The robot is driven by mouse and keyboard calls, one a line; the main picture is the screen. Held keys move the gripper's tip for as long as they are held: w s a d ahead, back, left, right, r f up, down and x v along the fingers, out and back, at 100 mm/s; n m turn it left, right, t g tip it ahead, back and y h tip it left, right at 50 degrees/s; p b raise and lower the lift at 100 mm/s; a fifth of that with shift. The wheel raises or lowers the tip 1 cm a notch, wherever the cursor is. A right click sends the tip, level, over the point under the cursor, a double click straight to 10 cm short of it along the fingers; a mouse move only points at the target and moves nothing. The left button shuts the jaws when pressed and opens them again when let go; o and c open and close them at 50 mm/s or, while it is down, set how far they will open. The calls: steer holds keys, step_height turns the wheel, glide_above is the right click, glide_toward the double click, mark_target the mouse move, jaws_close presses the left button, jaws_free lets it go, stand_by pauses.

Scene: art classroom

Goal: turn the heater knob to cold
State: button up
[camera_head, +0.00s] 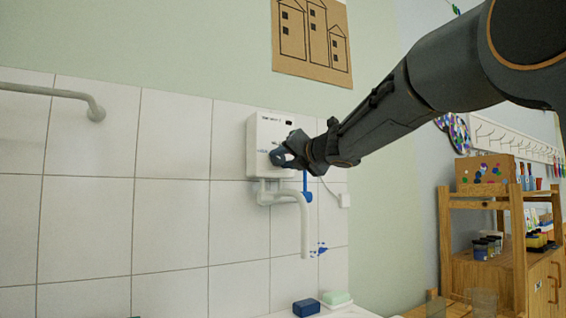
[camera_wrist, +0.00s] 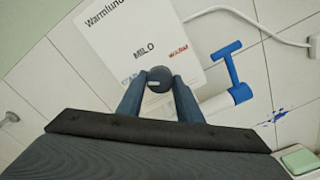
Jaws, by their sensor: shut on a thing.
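The white heater box (camera_head: 261,130) is mounted on the tiled wall, and my arm reaches to it from the upper right. In the wrist view the heater's front (camera_wrist: 130,35) shows printed words, with a red label right of the knob and a blue label left of it. The dark round heater knob (camera_wrist: 159,76) has a light pointer mark that looks roughly level in the picture. My gripper (camera_head: 279,157) is at the heater's front, with its fingers on both sides of the knob, shut on it. In the head view the gripper hides the knob.
A white spout (camera_head: 305,225) and a blue lever (camera_head: 307,188) hang below the heater. A blue sponge (camera_head: 306,307) and green soap (camera_head: 336,297) lie below, near the basin. A wooden shelf (camera_head: 445,235) with jars stands at the right. A pipe (camera_head: 50,91) is at left.

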stand_by(0.3)
steer(key=o, duration=1)
steer(key=shift+o, duration=0.2)
steer(key=shift+d, duration=0.1)
steer(key=v, duration=0.7)
steer(key=shift+s+d, duration=0.2)
steer(key=shift+s, duration=0.15)
steer(key=shift+d, duration=0.1)
